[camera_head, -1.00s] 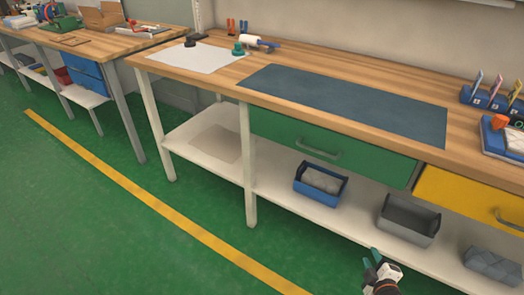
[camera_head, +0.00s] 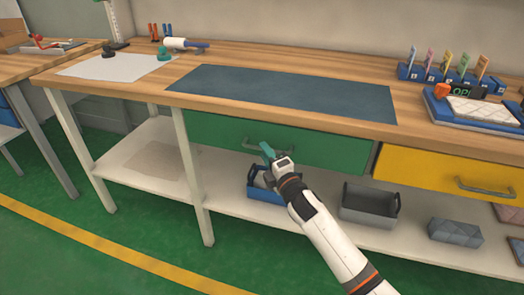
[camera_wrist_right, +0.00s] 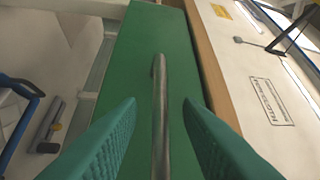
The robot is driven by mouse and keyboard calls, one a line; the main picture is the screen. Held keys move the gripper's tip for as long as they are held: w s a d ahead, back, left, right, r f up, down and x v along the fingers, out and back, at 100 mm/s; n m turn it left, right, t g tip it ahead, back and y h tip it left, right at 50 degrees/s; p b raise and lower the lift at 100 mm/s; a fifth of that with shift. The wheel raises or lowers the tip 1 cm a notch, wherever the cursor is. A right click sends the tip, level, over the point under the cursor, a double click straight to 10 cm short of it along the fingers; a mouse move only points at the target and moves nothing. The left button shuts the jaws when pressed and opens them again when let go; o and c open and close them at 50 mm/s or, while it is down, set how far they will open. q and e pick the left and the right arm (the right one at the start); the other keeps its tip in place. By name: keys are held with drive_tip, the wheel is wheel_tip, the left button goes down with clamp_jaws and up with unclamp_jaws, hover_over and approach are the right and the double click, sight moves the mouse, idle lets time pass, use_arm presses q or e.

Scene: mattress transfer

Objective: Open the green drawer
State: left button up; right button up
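The green drawer (camera_head: 335,153) sits under the workbench top, and its front looks closed. Its metal bar handle (camera_head: 247,146) is partly covered by my right gripper (camera_head: 267,153). In the right wrist view, the green drawer front (camera_wrist_right: 133,50) fills the middle and the handle (camera_wrist_right: 159,85) runs lengthwise between my two teal fingers. My right gripper (camera_wrist_right: 160,105) is open, one finger on each side of the handle, with gaps visible on both sides. My left gripper is not in view.
A yellow drawer (camera_head: 425,167) is to the right. The lower shelf (camera_head: 150,165) holds a blue bin (camera_head: 258,190) below the green drawer and a grey bin (camera_head: 368,205). A dark mat (camera_head: 290,92) lies on the wooden top (camera_head: 420,138). Green floor in front is clear.

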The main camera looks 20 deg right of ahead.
drive_tip(key=shift+x, duration=1.3)
clamp_jaws()
